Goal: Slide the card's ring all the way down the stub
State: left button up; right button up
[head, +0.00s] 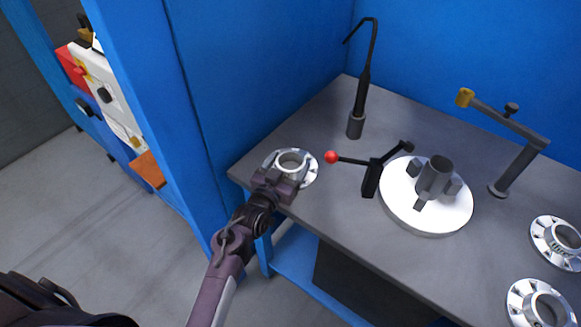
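I cannot make out a card or its ring in the head view. A short dark upright cylinder (437,174) stands in the middle of a round white plate (425,219), with dark jaw blocks around it; I cannot tell if it is the stub. My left gripper (289,163) is at the near left corner of the table, its fingers apart on either side of the raised neck of a silver flanged part (309,175). I cannot tell whether the fingers press on it. My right gripper is out of view.
The grey table (330,215) has a hooked black rod in a socket (355,126), a red-knobbed lever (370,180) and an angled arm on a post (515,168). Two silver flanges (546,236) (522,294) lie at the right. Blue walls (265,80) rise behind and left.

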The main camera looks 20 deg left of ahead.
pick_arm(q)
jog(key=c, duration=1.4)
jog(key=shift+w+r, duration=0.15)
jog(key=shift+r, duration=0.15)
jog(key=shift+c, duration=0.2)
